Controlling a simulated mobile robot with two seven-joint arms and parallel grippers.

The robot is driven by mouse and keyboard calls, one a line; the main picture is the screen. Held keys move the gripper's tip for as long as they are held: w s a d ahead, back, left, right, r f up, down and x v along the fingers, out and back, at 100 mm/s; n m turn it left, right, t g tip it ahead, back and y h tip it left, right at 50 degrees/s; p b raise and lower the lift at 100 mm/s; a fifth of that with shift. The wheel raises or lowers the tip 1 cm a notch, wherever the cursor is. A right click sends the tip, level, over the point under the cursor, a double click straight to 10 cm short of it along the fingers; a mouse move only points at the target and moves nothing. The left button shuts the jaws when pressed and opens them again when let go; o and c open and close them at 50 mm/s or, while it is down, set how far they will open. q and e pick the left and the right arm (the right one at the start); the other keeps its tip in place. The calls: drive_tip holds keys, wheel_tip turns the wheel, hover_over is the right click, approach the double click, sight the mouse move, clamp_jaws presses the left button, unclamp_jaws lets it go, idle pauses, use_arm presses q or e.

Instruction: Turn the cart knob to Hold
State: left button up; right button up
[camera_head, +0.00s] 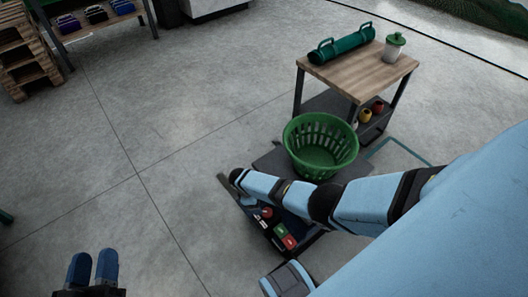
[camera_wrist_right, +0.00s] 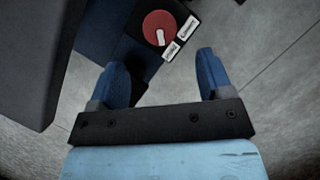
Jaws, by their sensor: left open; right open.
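The cart knob (camera_wrist_right: 159,28) is a round red disc with a white pointer in the right wrist view. The pointer aims toward the lower edge of that view. Two small white labels (camera_wrist_right: 180,40) sit beside it, too small to read surely. My right gripper (camera_wrist_right: 162,80) is open and empty, with the knob beyond its fingertips, apart from them. In the head view the knob (camera_head: 267,213) shows small on the cart's dark panel, close to my right arm. My left gripper (camera_head: 93,268) is open and empty over bare floor, far left of the cart.
A green basket (camera_head: 319,151) stands on the cart behind my right arm. Red and green blocks (camera_head: 286,236) sit on the panel near the knob. A wooden-topped table (camera_head: 358,75) with a green roll and a jar stands behind.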

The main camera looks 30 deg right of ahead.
use_arm(q)
drive_tip(key=shift+s+a+f+g+y+p, duration=0.15)
drive_tip(key=shift+a+f+g+y+p, duration=0.25)
drive_tip(key=shift+f, duration=0.5)
drive_tip(key=shift+s+a+f+g+y+p, duration=0.1)
drive_tip(key=shift+a+f+g+y+p, duration=0.25)
drive_tip(key=shift+f, duration=0.6)
drive_tip(key=shift+s+a+f+g+y+p, duration=0.2)
drive_tip(key=shift+a+f+g+y, duration=0.25)
drive_tip(key=shift+f, duration=0.45)
use_arm(e)
drive_tip(key=shift+v, duration=2.95)
use_arm(q)
drive_tip(key=shift+d, duration=0.15)
use_arm(e)
drive_tip(key=shift+f, duration=0.1)
